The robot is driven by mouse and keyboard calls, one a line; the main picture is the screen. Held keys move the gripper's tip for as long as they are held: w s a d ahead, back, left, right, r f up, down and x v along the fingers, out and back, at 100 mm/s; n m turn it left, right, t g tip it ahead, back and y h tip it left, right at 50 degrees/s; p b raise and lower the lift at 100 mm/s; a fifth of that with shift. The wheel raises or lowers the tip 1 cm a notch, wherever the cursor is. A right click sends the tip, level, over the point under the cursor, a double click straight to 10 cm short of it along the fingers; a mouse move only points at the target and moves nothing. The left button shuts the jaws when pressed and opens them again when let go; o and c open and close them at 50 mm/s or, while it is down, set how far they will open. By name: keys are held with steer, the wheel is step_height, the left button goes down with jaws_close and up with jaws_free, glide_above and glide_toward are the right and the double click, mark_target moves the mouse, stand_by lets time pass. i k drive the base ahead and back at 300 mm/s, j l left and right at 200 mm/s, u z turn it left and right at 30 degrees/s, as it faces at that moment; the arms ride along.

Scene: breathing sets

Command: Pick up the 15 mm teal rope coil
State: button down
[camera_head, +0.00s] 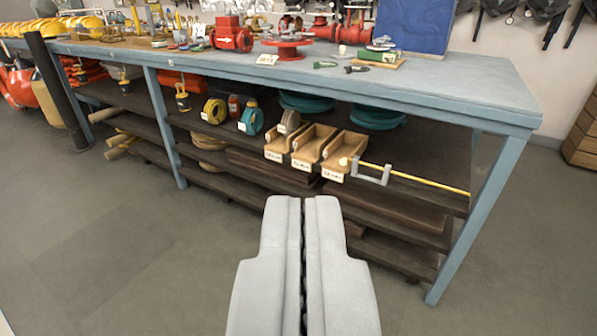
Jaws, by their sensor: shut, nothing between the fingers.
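Several teal round things are on the upper shelf under the blue-grey workbench. Two large flat teal coils (306,103) and (375,117) lie toward the back, partly hidden by the bench top and the items in front. A smaller teal coil or reel (251,120) stands upright near the shelf's front edge with a white tag. I cannot read a size on any of them, so I cannot tell which is 15 mm. My gripper (303,199) is shut and empty, in front of and apart from the shelves.
The workbench (420,85) carries red valves (287,46) and small tools. Wooden bins (312,145) and a yellow rod (420,182) in a grey bracket sit at the shelf front. A yellow reel (214,111) stands left of the small teal one. The floor (120,220) in front is clear.

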mark_target(244, 125)
steer(key=i+j+z, duration=0.25)
steer(key=j, duration=1)
steer(key=i+j+z, duration=0.1)
steer(key=j+z, duration=0.15)
steer(key=j, duration=0.95)
steer(key=j+z, duration=0.25)
steer(key=j, duration=1.05)
steer(key=k+j+z, duration=0.1)
steer(key=j+z, duration=0.15)
steer(key=j, duration=1)
